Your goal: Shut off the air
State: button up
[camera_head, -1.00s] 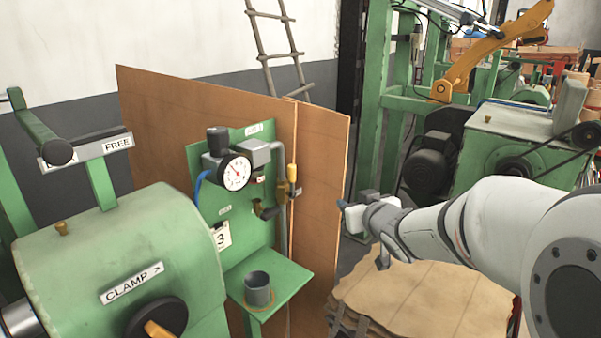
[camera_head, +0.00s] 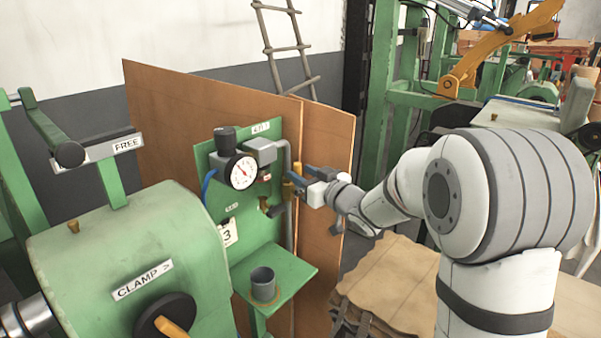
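A green air panel (camera_head: 262,216) stands left of centre, with a white-faced round gauge (camera_head: 242,172) and pipe fittings labelled AIR. A vertical pipe (camera_head: 289,238) runs down its right side. The fingers look apart and the gripper looks open. I cannot tell whether they touch the handle or are around it.
A green machine labelled CLAMP and FREE (camera_head: 130,250) fills the left foreground. A grey cup (camera_head: 263,284) stands on a green shelf (camera_head: 295,268) below the gauge. Brown boards (camera_head: 190,120) stand behind the panel. Stacked brown sheets (camera_head: 390,275) lie low at the right.

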jog(key=shift+w+a, duration=0.1)
jog(key=shift+w, duration=0.05)
jog(key=shift+c, duration=0.3)
grip_shut()
